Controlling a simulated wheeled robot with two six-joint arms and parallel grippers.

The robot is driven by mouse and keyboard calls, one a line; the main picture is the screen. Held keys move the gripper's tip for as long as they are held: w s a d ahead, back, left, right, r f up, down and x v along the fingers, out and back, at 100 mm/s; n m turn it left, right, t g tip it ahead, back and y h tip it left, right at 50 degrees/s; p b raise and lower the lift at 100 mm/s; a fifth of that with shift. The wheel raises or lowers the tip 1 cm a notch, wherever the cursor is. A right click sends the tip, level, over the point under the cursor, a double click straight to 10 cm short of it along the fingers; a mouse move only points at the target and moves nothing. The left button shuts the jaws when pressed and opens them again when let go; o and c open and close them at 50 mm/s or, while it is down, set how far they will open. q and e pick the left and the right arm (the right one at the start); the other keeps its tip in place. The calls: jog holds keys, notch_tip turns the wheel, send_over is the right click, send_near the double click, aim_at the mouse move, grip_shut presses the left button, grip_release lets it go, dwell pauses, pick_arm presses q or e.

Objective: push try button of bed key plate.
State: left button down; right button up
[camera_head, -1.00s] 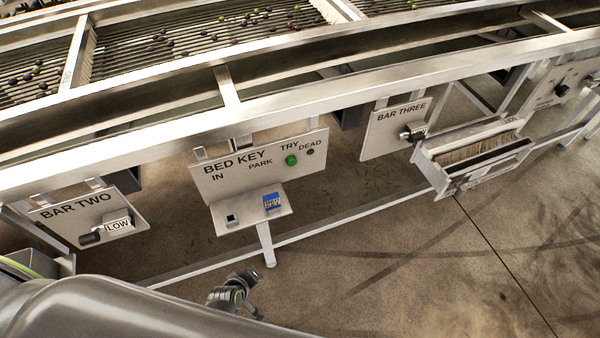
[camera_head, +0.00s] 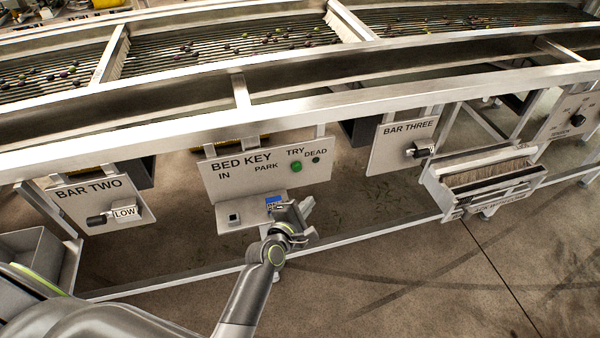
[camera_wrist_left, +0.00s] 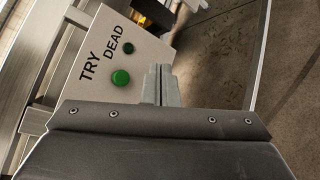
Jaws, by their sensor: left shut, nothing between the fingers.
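The bed key plate (camera_head: 237,177) is a pale upright panel marked BED KEY, IN, PARK, TRY and DEAD, hanging under the machine frame. Its green try button (camera_head: 296,167) sits under the word TRY, with a small dark green lamp (camera_head: 316,159) under DEAD. In the left wrist view the try button (camera_wrist_left: 120,77) shows clear, left of my fingers. My left gripper (camera_head: 306,207) is shut and empty, below and slightly right of the button, in front of the plate's small shelf (camera_head: 235,228). It appears apart from the button. My right gripper is not in view.
A blue block (camera_head: 272,201) on the shelf is partly hidden by my gripper. The BAR TWO plate (camera_head: 88,194) hangs left, the BAR THREE plate (camera_head: 390,158) right. A brush tray (camera_head: 485,185) juts out at right. A low rail (camera_head: 355,230) runs along below.

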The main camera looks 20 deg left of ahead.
aim_at(301, 169)
pick_arm(q)
jog(key=shift+w+a, duration=0.1)
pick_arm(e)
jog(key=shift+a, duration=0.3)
pick_arm(q)
jog(key=w+a+b, duration=0.1)
jog(key=w+a, duration=0.3)
jog(key=w, duration=0.3)
jog(key=shift+a, duration=0.4)
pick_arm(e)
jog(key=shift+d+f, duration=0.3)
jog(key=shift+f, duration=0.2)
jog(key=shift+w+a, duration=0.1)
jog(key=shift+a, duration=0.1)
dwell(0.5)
pick_arm(q)
jog(key=shift+w, duration=0.1)
dwell(0.4)
jog(key=shift+w+a, duration=0.25)
jog(key=shift+w, duration=0.1)
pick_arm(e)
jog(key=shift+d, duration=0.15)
